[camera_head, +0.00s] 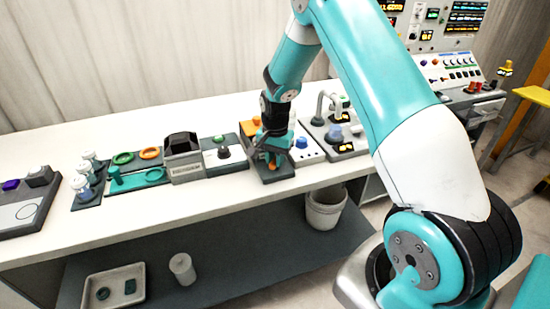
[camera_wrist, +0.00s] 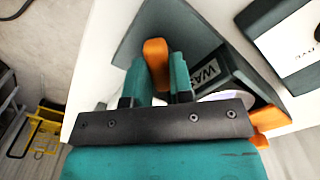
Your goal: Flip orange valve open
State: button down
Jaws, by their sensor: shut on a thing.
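The orange valve handle (camera_wrist: 155,52) stands up from a dark base plate (camera_wrist: 130,45) in the wrist view. My gripper (camera_wrist: 158,75) is shut on it, with one teal finger on each side. In the head view, my gripper (camera_head: 271,152) reaches down over the dark unit on the bench, and a bit of the orange handle (camera_head: 272,164) shows below it. The fingers hide the lower part of the handle, so its exact angle cannot be told.
A dark block with a partly hidden label (camera_wrist: 212,70) stands right beside the fingers. A unit with a blue knob (camera_head: 301,142) is close on the right, and a grey unit with a dark knob (camera_head: 224,152) on the left. The bench's front strip (camera_head: 130,215) is clear.

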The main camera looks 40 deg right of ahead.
jog(key=shift+n, duration=0.3)
jog(key=n, duration=0.3)
jog(key=shift+n, duration=2.5)
jog(key=c, duration=1)
grip_release()
notch_tip(320, 180, up, 18)
jog(key=b, duration=0.2)
jog(key=shift+f, duration=0.25)
